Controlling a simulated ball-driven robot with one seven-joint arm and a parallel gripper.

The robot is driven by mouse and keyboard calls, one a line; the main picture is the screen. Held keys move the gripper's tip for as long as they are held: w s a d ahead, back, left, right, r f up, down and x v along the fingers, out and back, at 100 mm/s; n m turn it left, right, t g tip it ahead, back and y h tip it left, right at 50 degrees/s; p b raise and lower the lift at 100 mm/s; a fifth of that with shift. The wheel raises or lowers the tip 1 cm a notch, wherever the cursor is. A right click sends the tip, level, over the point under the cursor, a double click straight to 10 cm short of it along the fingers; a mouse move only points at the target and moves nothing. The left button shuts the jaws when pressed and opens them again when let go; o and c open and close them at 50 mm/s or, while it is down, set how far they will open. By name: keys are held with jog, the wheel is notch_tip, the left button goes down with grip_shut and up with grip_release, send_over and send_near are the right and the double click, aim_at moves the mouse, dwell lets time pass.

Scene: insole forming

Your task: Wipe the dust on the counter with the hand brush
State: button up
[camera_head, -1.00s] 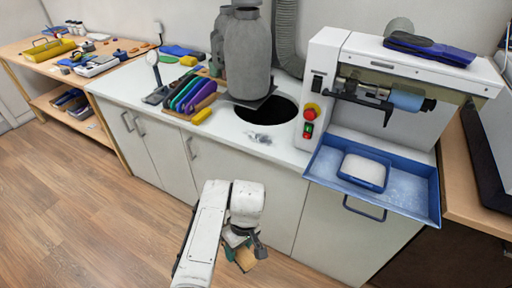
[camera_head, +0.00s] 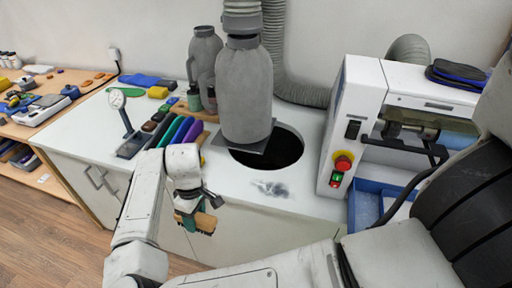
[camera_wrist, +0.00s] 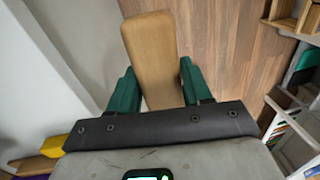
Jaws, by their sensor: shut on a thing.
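The dust (camera_head: 270,188) is a small grey smudge on the white counter (camera_head: 232,183), in front of the round black hole. My gripper (camera_head: 192,217) has green fingers and is in front of the counter's front edge, left of the dust and apart from it. It is shut on the hand brush (camera_head: 205,222), whose wooden body shows below the fingers. In the wrist view, the brush (camera_wrist: 152,50) is a long tan wooden piece between the two green fingers (camera_wrist: 158,85). Its bristles cannot be made out.
A grey cylinder (camera_head: 245,95) stands beside the hole (camera_head: 280,150). Colored insoles (camera_head: 178,130) in a rack are on the left of the counter. A white machine (camera_head: 352,110) with a red button and a blue tray (camera_head: 366,208) stands right of the dust. My arm covers the lower right.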

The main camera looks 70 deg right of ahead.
jog(key=s+d+r, duration=0.4)
jog(key=d, duration=0.4)
jog(key=s+d+r+h, duration=0.1)
jog(key=s+d+r, duration=0.25)
jog(key=d, duration=0.45)
jog(key=s+d+r, duration=0.3)
jog(key=d+r, duration=0.1)
jog(key=d, duration=0.5)
jog(key=f+b, duration=0.4)
jog(key=shift+s+a+f+b, duration=0.2)
jog(key=shift+f+b, duration=0.1)
jog(key=shift+f, duration=0.1)
